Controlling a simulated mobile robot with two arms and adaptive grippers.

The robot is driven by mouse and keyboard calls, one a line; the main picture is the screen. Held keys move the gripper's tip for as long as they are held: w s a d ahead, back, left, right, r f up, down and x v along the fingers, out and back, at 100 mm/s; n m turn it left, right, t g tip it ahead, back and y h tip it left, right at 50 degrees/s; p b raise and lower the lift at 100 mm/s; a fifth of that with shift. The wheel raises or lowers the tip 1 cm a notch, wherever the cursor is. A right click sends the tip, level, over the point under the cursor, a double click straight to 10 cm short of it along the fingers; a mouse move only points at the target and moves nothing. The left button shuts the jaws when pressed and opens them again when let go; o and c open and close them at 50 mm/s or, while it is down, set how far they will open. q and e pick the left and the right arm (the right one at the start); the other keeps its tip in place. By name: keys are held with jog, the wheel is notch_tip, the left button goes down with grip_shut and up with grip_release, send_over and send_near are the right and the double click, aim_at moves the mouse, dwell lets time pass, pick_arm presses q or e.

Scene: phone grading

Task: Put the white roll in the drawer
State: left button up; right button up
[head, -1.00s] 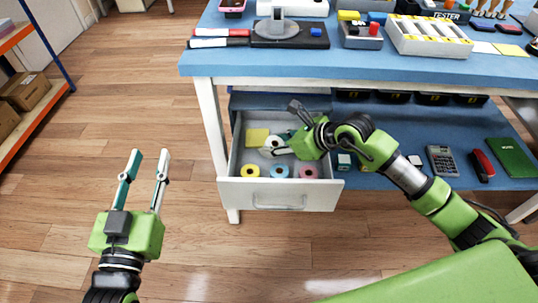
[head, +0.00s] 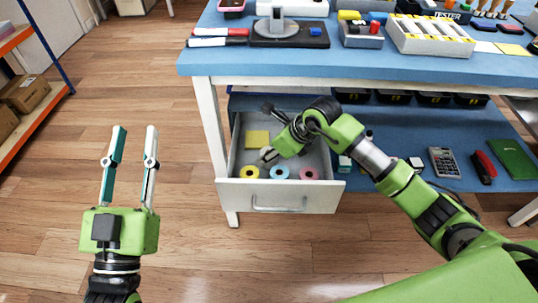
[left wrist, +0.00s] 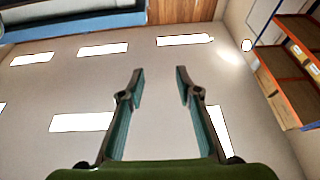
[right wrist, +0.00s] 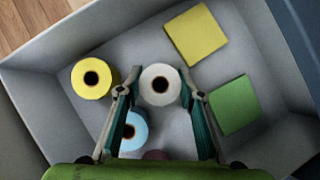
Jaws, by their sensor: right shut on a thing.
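The white roll (right wrist: 160,85) is between the fingertips of my right gripper (right wrist: 160,92) in the right wrist view, inside the drawer's outline. My right gripper is shut on it. In the head view my right gripper (head: 268,133) is over the open drawer (head: 228,194), and the roll is hidden there. I cannot tell whether the roll touches the drawer floor. My left gripper (head: 135,130) is open and empty, out over the wooden floor; its parted fingers also show in the left wrist view (left wrist: 160,72).
The drawer holds a yellow roll (head: 249,172), a blue roll (head: 279,172), a pink roll (head: 309,173), a yellow pad (head: 257,139) and a green pad (right wrist: 234,106). The blue worktop (head: 350,60) overhangs the drawer's back. A shelf (head: 50,105) stands far left.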

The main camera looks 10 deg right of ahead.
pick_arm(q)
jog(key=shift+s+r, duration=0.1)
jog(key=shift+r, duration=0.2)
pick_arm(e)
jog(key=shift+f, duration=0.1)
jog(key=o, duration=1.1)
jog(key=shift+f, duration=0.1)
pick_arm(q)
jog(key=shift+s+r+t, duration=0.1)
jog(key=shift+r+t, duration=0.05)
jog(key=shift+t, duration=0.15)
